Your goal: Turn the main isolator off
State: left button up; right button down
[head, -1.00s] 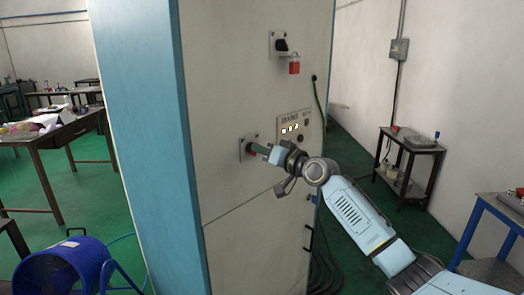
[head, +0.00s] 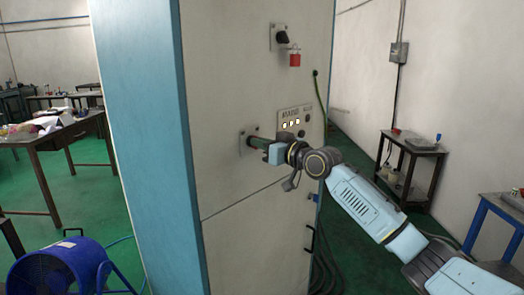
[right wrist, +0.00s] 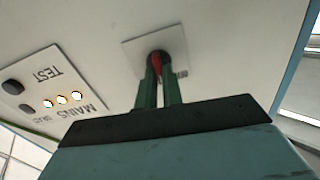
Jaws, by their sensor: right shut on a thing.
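The grey cabinet (head: 250,195) stands in front of me. A lower switch on a square plate (head: 242,146) sits on its face. In the right wrist view its red handle (right wrist: 157,64) is between the two green fingers of my right gripper (right wrist: 160,82), which is shut on it. In the head view my right gripper (head: 257,143) reaches the plate from the right and hides the handle. A black rotary switch (head: 282,38) with a red padlock (head: 295,60) hanging below it is higher up. My left gripper is not in view.
A panel with lit lamps (head: 294,121), marked MAINS in the right wrist view (right wrist: 55,95), is just above my right wrist. A green cable (head: 318,95) runs down the cabinet's right edge. A blue fan (head: 65,268) stands at lower left; a trolley (head: 410,160) stands at right.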

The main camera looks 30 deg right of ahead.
jog(key=shift+a+n, duration=0.1)
jog(key=shift+n, duration=3.2)
jog(key=c, duration=1.5)
grip_release()
jog(key=shift+c, duration=0.2)
jog(key=shift+s, duration=0.1)
